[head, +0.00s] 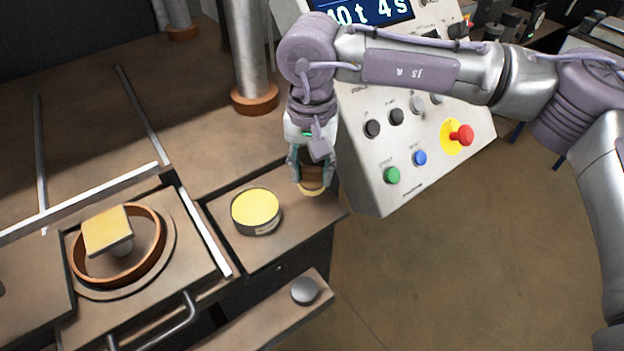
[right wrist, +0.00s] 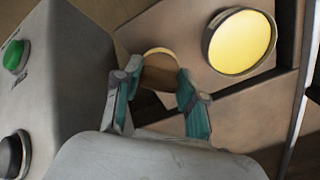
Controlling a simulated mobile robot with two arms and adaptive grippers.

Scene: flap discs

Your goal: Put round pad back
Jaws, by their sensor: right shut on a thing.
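My right gripper (head: 313,177) is shut on a small round pad (head: 311,190), with brown sides and a pale yellow rim at its lower edge. It holds the pad over the right end of the brown ledge, right of a round tin (head: 254,211) with a yellow top. In the right wrist view, the pad (right wrist: 159,77) is between the teal fingertips, and the tin (right wrist: 240,42) is at upper right, apart from it. I cannot tell whether the pad touches the ledge. My left gripper is not in view.
A control panel (head: 420,120) with buttons and a red knob (head: 461,135) stands close right of the gripper. A steel column (head: 247,50) rises behind. At left, a tilted yellow square block (head: 107,231) is over a copper-coloured ring (head: 77,262). A grey knob (head: 305,291) is in front.

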